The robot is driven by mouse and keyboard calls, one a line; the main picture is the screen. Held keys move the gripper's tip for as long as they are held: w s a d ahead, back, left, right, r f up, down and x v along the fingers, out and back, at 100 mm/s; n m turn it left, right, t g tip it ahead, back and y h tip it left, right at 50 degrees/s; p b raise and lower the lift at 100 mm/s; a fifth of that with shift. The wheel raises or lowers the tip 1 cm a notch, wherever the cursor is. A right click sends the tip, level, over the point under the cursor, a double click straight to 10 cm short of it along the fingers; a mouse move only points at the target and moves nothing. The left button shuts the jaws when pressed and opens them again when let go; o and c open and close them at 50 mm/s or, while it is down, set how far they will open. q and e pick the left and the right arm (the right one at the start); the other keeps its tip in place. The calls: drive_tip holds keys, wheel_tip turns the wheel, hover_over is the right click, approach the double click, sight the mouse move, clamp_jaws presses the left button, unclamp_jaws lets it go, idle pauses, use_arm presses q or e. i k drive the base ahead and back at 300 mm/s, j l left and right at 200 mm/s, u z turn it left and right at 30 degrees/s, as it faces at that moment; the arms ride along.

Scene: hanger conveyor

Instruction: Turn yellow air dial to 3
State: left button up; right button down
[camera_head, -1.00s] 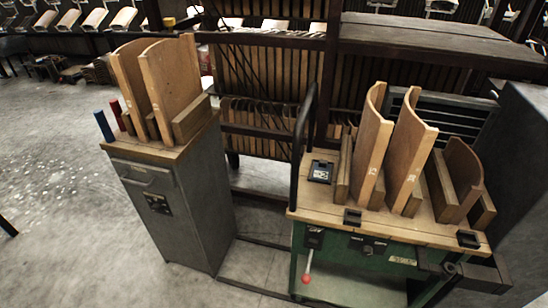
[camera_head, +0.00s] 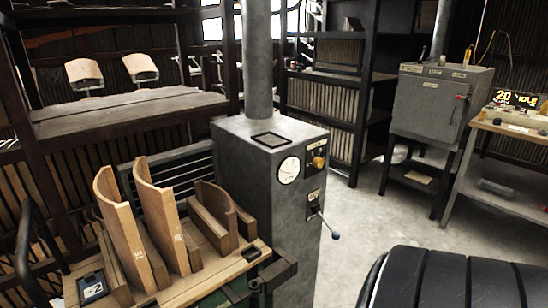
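The yellow dial (camera_head: 318,161) is a small round knob on the side face of a tall grey metal cabinet (camera_head: 255,205), right of the middle. A dark label plate sits around the dial; its numbers are too small to read. A round white gauge (camera_head: 289,170) is on the same face, just left of the dial. Below the dial is a lever (camera_head: 325,222) with a ball at its end. Neither of my grippers is in view.
A green-framed bench with a wooden top (camera_head: 205,280) and curved wooden pieces (camera_head: 160,220) stands left of the cabinet. A black ribbed object (camera_head: 450,280) fills the lower right corner. Grey floor is open between the cabinet and a grey box on a stand (camera_head: 435,103).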

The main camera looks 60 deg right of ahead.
sight(317, 162)
drive_tip(key=z, duration=2.15)
